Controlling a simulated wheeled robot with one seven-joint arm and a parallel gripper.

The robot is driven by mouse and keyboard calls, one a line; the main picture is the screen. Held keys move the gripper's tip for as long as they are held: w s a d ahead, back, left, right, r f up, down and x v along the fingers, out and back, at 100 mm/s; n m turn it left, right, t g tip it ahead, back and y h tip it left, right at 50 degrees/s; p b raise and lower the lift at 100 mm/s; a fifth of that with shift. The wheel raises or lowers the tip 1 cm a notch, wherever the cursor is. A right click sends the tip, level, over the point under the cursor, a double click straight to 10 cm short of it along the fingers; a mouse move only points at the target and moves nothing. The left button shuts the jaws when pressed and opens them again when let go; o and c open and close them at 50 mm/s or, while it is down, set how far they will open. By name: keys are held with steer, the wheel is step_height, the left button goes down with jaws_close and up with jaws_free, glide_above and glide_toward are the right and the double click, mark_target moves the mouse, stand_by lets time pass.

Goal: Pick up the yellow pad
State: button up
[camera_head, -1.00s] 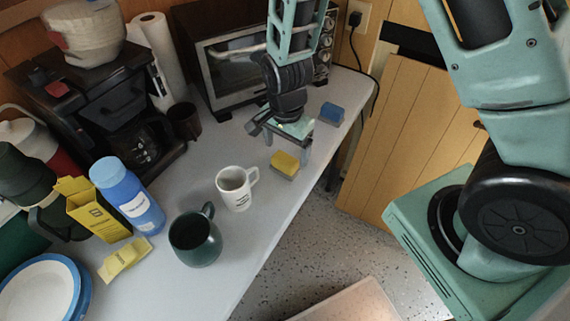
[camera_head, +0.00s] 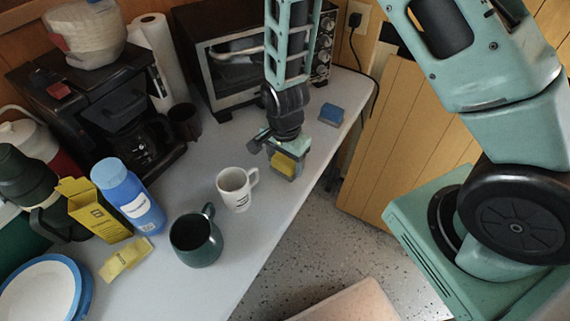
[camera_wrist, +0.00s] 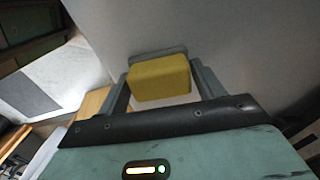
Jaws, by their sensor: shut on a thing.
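The yellow pad (camera_head: 284,164) is a small block with a grey layer on one face, near the right edge of the grey counter (camera_head: 262,225). My gripper (camera_head: 286,166) reaches down over it with a finger on either side. In the wrist view the yellow pad (camera_wrist: 160,79) sits between the two fingers of my gripper (camera_wrist: 160,84), which are shut on it. I cannot tell whether the pad still touches the counter.
A blue pad (camera_head: 331,114) lies behind the gripper. A white mug (camera_head: 235,190) and a dark green mug (camera_head: 195,240) stand in front and to the left. A toaster oven (camera_head: 225,75) stands behind. The counter's right edge is close.

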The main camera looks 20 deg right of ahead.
mark_target(285, 159)
steer(key=shift+r, duration=0.15)
step_height(285, 159, up, 10)
steer(key=shift+f, duration=0.1)
stand_by(0.3)
